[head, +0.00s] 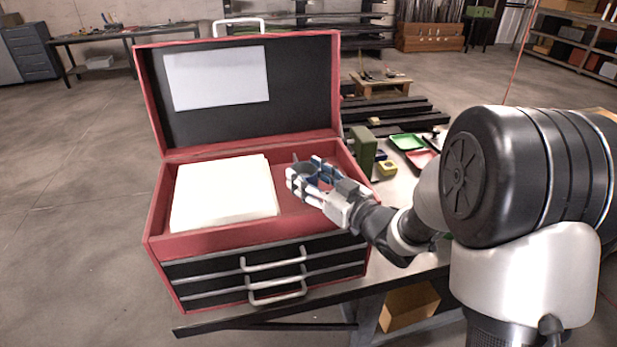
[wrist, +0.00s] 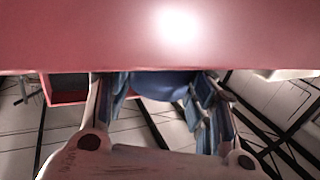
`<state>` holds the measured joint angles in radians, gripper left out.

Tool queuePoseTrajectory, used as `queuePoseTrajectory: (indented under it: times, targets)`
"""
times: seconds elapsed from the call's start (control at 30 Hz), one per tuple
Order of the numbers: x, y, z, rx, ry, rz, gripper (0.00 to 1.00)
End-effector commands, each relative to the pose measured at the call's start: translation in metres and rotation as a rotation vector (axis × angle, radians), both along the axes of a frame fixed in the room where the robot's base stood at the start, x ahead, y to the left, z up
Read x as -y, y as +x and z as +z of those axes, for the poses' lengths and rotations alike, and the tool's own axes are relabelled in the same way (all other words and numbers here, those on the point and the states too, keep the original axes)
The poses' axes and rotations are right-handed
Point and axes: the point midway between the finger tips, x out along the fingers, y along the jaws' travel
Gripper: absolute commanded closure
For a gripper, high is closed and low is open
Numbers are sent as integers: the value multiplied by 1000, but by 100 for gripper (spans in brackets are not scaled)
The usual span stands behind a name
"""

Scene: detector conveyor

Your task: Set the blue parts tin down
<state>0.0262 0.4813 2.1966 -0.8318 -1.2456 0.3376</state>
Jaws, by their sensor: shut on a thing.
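The blue parts tin (wrist: 160,85) shows as a rounded blue shape between the fingers in the wrist view. My gripper (wrist: 157,90) is shut on it. In the head view, my gripper (head: 310,174) is over the right part of the open red toolbox (head: 262,237), and its fingers mostly hide the tin. In the wrist view a broad red surface (wrist: 90,35) fills the top, right beside the fingertips and the tin. I cannot tell whether the tin touches it.
A white block (head: 222,193) fills the toolbox's left part. The raised lid (head: 215,120) stands behind. A green box (head: 362,150), a yellow piece (head: 388,169), a green tray (head: 407,142) and a red tray (head: 420,158) lie to the right.

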Motion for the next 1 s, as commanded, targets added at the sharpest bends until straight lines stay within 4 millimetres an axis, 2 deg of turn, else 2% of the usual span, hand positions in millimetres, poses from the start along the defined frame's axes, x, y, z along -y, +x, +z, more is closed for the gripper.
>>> queuePoseTrajectory:
  times: [0.13,0.67,0.7,1.0]
  targets:
    - [0,0,2,3,1,0,75]
    - [0,0,-10,2,1,1,75]
    - [0,0,-10,1,1,1,49]
    - [0,0,-10,1,1,1,30]
